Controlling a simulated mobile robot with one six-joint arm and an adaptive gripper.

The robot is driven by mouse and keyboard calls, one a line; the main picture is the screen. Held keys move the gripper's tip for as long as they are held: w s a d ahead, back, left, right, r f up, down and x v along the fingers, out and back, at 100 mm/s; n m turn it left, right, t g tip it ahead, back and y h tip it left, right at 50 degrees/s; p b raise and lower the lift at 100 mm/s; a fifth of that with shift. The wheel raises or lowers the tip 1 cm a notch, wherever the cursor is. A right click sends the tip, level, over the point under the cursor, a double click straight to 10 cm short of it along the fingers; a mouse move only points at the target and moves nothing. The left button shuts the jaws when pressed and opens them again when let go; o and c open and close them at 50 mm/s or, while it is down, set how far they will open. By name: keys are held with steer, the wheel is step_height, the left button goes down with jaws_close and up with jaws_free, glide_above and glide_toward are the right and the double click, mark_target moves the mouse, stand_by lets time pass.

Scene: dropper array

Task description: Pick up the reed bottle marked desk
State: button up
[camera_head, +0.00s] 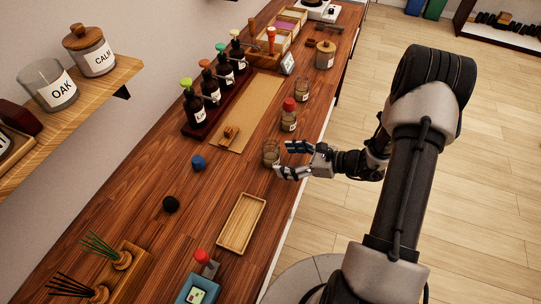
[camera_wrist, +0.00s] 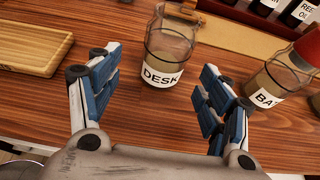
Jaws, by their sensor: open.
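The reed bottle marked DESK (camera_wrist: 165,55) is a clear glass jar with a tan liquid and a white label. It stands upright on the wooden counter, just beyond and between my fingertips in the wrist view. In the head view the same bottle (camera_head: 270,153) stands near the counter's front edge. My gripper (camera_head: 284,160) is open and empty, with its fingers pointing at the bottle. In the wrist view my gripper (camera_wrist: 158,80) has its blue-padded fingers spread wide, one on each side of the bottle's line. No finger clearly touches the glass.
A red-capped bottle labelled BA (camera_wrist: 268,88) stands close to the right finger; it also shows in the head view (camera_head: 289,118). An empty wooden tray (camera_head: 241,223) lies to the left. A rack of dropper bottles (camera_head: 217,92) stands behind, beside a tan mat (camera_head: 251,105).

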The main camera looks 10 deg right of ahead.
mark_target(269, 156)
steer(key=shift+w+b+x, duration=0.25)
steer(key=shift+b+x, duration=0.55)
steer(key=shift+x, duration=2.8)
steer(key=shift+d+r, duration=0.1)
steer(key=shift+d, duration=0.05)
steer(key=c, duration=1.2)
steer(key=shift+c, duration=0.4)
steer(key=shift+r, duration=0.15)
